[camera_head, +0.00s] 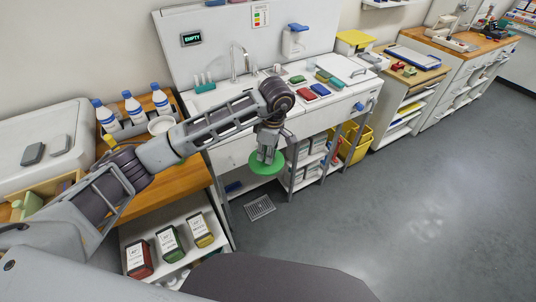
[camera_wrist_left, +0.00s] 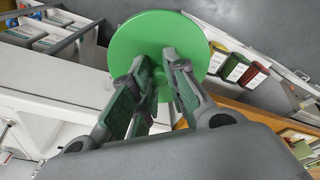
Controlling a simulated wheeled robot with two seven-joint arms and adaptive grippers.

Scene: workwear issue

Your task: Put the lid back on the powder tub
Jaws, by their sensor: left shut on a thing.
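My left gripper (camera_head: 267,156) is shut on a green round lid (camera_head: 266,164), holding it in the air in front of the white sink counter, above the floor. In the left wrist view the lid (camera_wrist_left: 150,38) is a flat green disc beyond the fingertips (camera_wrist_left: 160,75), which close on its middle. A white round tub (camera_head: 161,125) stands on the wooden-topped bench at the left, partly hidden behind my left arm; it looks like the powder tub, but its contents cannot be made out. The lid is well apart from it, to the right. My right gripper is not in view.
Several white bottles with blue caps (camera_head: 132,106) stand behind the tub. Red, green and yellow tins (camera_head: 170,243) sit on the shelf below. The sink counter (camera_head: 225,150) carries a tap and coloured blocks (camera_head: 320,89). Grey floor (camera_head: 400,210) is clear at right.

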